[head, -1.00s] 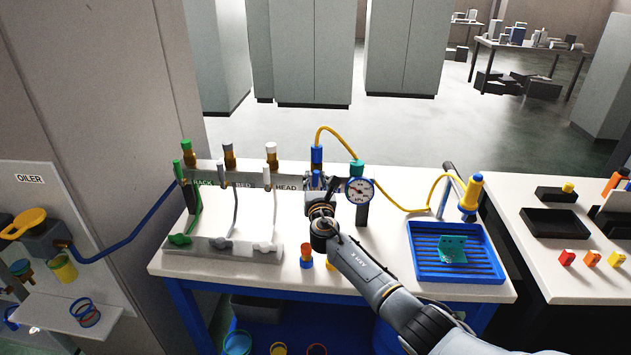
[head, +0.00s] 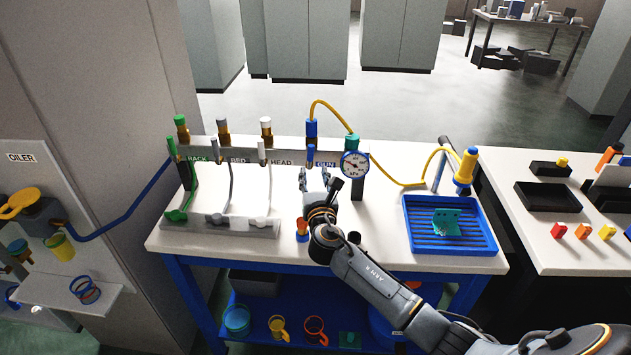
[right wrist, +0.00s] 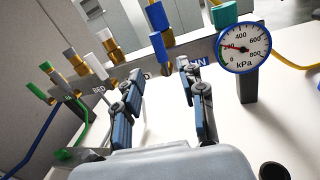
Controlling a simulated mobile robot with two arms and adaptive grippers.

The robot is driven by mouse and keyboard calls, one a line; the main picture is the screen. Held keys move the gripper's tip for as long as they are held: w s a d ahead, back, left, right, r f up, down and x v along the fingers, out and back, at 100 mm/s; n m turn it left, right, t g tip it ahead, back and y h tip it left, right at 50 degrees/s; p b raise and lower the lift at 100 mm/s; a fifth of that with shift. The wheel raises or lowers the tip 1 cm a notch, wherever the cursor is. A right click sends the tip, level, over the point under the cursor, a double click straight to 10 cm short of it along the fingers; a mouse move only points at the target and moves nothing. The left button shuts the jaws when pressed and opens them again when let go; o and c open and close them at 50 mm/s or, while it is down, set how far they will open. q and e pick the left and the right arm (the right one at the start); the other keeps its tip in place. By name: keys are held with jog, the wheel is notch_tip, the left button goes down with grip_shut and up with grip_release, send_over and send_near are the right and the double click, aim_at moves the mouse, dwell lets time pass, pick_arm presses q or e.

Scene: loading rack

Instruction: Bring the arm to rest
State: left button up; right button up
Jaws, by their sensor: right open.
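My right gripper (head: 316,178) is open and empty over the white bench, just in front of the rack's GUN label (head: 325,165). In the right wrist view its fingers (right wrist: 160,92) stand apart with nothing between them. Beyond them hangs a blue plug (right wrist: 161,52) at the GUN place, which also shows in the head view (head: 310,154). The fingers look clear of it. My right arm (head: 375,280) reaches in from the lower right. My left gripper is not in view.
The rack bar (head: 238,160) also holds green, grey and white plugs. A pressure gauge (head: 355,165) is right of the gripper. An orange-and-blue cup (head: 302,230) stands left of my wrist. A blue tray (head: 408,240) holds a teal bracket (head: 446,221). Bare bench lies between gauge and tray.

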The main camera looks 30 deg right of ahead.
jog(key=shift+v, duration=1)
